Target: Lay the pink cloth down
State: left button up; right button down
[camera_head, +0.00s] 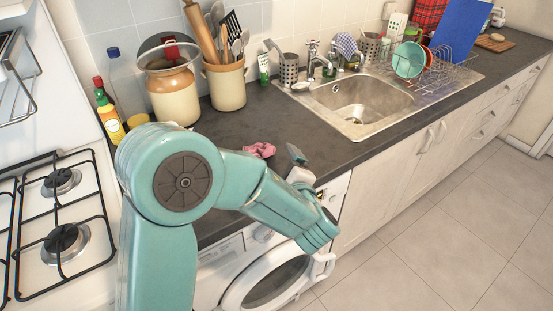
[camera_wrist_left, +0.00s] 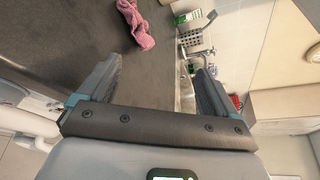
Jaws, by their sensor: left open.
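The pink cloth (camera_head: 259,150) lies crumpled on the dark counter, left of the sink and behind my left arm in the head view. It also shows in the left wrist view (camera_wrist_left: 135,24), ahead of the fingers and apart from them. My left gripper (camera_wrist_left: 155,82) is open, with its two fingers spread wide and nothing between them. In the head view the arm bends over the counter's front edge, and one fingertip shows near the cloth's right side; most of the gripper is hidden by the arm. My right gripper is in neither view.
The dark counter (camera_head: 340,145) is bare around the cloth. A steel sink (camera_head: 360,103) and dish rack (camera_head: 440,75) lie to the right. A utensil crock (camera_head: 226,86) and jar (camera_head: 174,95) stand behind. The gas hob (camera_head: 60,225) is at left, the washer (camera_head: 265,285) below.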

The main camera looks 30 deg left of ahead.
pick_arm(q)
jog(key=v, duration=0.3)
jog(key=shift+s, duration=0.1)
dwell(0.5)
